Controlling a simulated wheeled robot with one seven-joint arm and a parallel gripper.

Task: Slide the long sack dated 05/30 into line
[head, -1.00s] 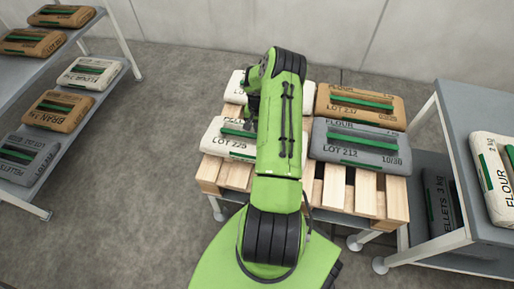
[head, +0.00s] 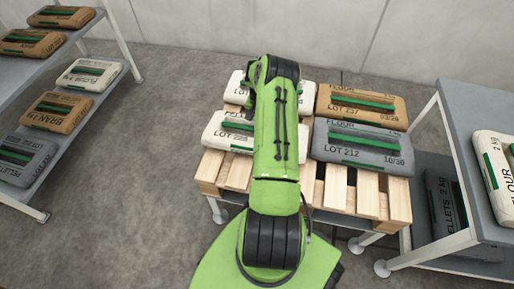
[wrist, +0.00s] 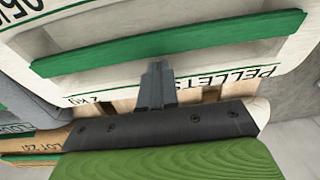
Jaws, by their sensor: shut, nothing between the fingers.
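A white sack (wrist: 95,75) marked PELLETS and 2 kg, with a green strip, fills the top of the wrist view. Its printing at the upper left is cut off, so I cannot read a full date. In the head view a white sack (head: 236,88) lies at the pallet's back left, and another white sack (head: 226,133), LOT 225, at the front left.
On the wooden pallet (head: 400,200) a brown sack (head: 395,108), LOT 237, lies at the back right and a grey sack (head: 362,160), LOT 212, at the front right. A sack rack (head: 120,85) stands left; a grey table (head: 462,105) stands close at right.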

